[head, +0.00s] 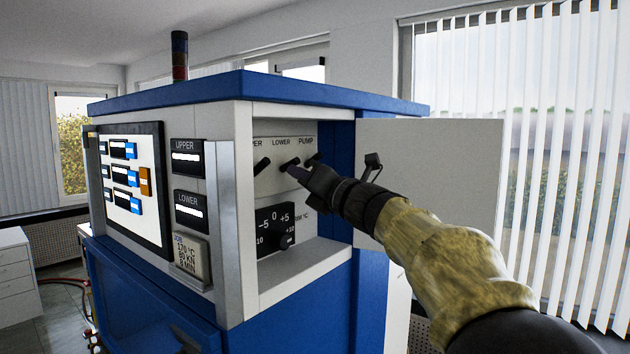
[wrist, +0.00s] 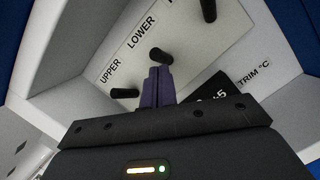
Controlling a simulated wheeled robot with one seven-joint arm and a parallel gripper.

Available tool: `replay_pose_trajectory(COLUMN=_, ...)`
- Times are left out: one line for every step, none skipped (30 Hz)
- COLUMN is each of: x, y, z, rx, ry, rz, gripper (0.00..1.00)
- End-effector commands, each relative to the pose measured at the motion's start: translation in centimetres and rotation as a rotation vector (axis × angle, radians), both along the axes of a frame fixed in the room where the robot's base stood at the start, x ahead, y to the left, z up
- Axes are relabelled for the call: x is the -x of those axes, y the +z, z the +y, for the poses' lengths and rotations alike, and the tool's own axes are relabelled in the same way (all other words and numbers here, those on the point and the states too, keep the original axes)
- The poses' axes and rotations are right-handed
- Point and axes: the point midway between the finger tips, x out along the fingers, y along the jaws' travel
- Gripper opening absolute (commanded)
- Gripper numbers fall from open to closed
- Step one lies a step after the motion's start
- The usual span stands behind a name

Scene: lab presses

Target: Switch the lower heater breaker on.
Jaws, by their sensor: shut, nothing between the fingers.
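The lower heater breaker is a short black lever under the label LOWER (head: 289,164). It also shows in the wrist view (wrist: 161,56), just beyond my fingertips. My gripper (head: 297,173) is shut and empty, with its purple fingers together inside the open recess. In the wrist view the fingertips (wrist: 158,74) are right at the lower lever's end; I cannot tell whether they touch it. The black UPPER lever (wrist: 125,93) is to the left and the PUMP lever (wrist: 208,10) is to the right. Whether the lower lever is on or off is unclear.
The recess has side walls and a floor ledge (head: 300,268) close around my gripper. A black TRIM dial panel (head: 270,228) sits below the levers. The open white door (head: 440,180) stands to the right, behind my arm. A screen (head: 130,190) is on the left face.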

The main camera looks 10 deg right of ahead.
Motion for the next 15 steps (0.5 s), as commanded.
replay_pose_trajectory(x=0.0, y=0.0, z=0.0, rx=0.000, ry=0.000, rz=0.000, gripper=0.00)
replay_pose_trajectory(x=0.0, y=0.0, z=0.0, rx=0.000, ry=0.000, rz=0.000, gripper=0.00)
replay_pose_trajectory(x=0.0, y=0.0, z=-0.1, rx=0.000, ry=-0.001, rz=0.000, gripper=0.00)
replay_pose_trajectory(x=0.0, y=-0.1, z=-0.1, rx=0.000, ry=-0.001, rz=0.000, gripper=0.00)
replay_pose_trajectory(x=0.1, y=-0.2, z=-0.1, rx=0.000, ry=-0.002, rz=-0.001, gripper=0.00)
replay_pose_trajectory(x=0.1, y=-0.4, z=-0.1, rx=0.000, ry=-0.002, rz=-0.001, gripper=0.00)
replay_pose_trajectory(x=0.2, y=-0.5, z=0.0, rx=0.000, ry=-0.002, rz=-0.001, gripper=0.00)
replay_pose_trajectory(x=0.2, y=-0.7, z=0.0, rx=0.000, ry=-0.002, rz=-0.001, gripper=0.00)
replay_pose_trajectory(x=0.3, y=-0.9, z=0.0, rx=0.001, ry=-0.002, rz=0.000, gripper=0.00)
replay_pose_trajectory(x=0.4, y=-1.2, z=0.0, rx=0.001, ry=-0.002, rz=0.000, gripper=0.00)
replay_pose_trajectory(x=0.5, y=-1.4, z=0.0, rx=0.000, ry=-0.003, rz=-0.001, gripper=0.00)
replay_pose_trajectory(x=0.7, y=-1.7, z=0.0, rx=0.000, ry=-0.004, rz=0.000, gripper=0.00)
replay_pose_trajectory(x=0.8, y=-1.9, z=0.1, rx=0.001, ry=-0.004, rz=-0.001, gripper=0.00)
replay_pose_trajectory(x=0.9, y=-2.2, z=0.1, rx=0.000, ry=-0.005, rz=-0.001, gripper=0.00)
replay_pose_trajectory(x=1.1, y=-2.5, z=0.2, rx=0.001, ry=-0.003, rz=-0.001, gripper=0.00)
